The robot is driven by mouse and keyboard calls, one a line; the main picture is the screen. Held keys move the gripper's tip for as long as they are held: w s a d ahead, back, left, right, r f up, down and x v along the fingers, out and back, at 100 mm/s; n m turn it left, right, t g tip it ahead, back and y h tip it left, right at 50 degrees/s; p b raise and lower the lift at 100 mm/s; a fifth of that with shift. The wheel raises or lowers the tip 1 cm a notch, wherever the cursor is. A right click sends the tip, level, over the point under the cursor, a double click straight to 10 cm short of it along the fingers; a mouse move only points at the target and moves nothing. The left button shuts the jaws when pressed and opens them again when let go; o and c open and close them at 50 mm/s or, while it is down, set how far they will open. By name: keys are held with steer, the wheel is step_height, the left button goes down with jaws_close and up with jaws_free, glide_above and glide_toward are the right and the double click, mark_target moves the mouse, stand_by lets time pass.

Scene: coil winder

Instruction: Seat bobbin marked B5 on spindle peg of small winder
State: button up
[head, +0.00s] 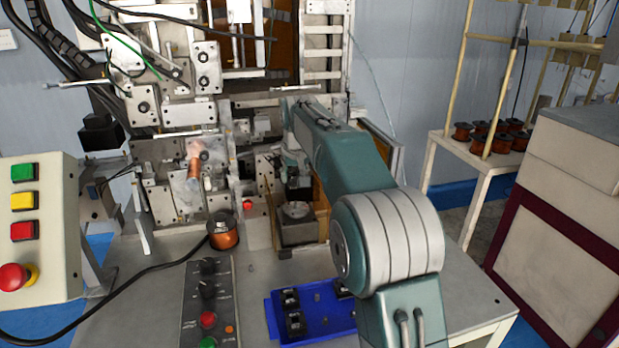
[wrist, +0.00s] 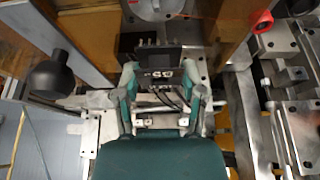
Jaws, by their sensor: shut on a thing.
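My gripper (wrist: 162,88) is shut on a black bobbin (wrist: 158,66) with white marking that appears upside down in the wrist view; it looks like B5. Several short pins stick out of the bobbin's far side. In the head view, my gripper (head: 297,172) is partly hidden by my arm, and the dark bobbin (head: 298,188) hangs above a round metal plate (head: 295,209) on a dark block. The plate also shows at the top of the wrist view (wrist: 150,8). The bobbin and plate look apart. I cannot make out the spindle peg.
A blue tray (head: 268,305) with several black bobbins lies at the front of the table. A copper-wound spool (head: 223,236) and a control panel (head: 208,305) stand left of the plate. Machine frames and brown panels closely surround my gripper.

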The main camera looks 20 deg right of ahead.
mark_target(296, 186)
steer(key=shift+d+f, duration=0.1)
steer(key=shift+f, duration=0.25)
step_height(296, 186, down, 2)
steer(key=shift+f, duration=1.15)
steer(key=shift+f, duration=1.05)
steer(key=o, duration=0.8)
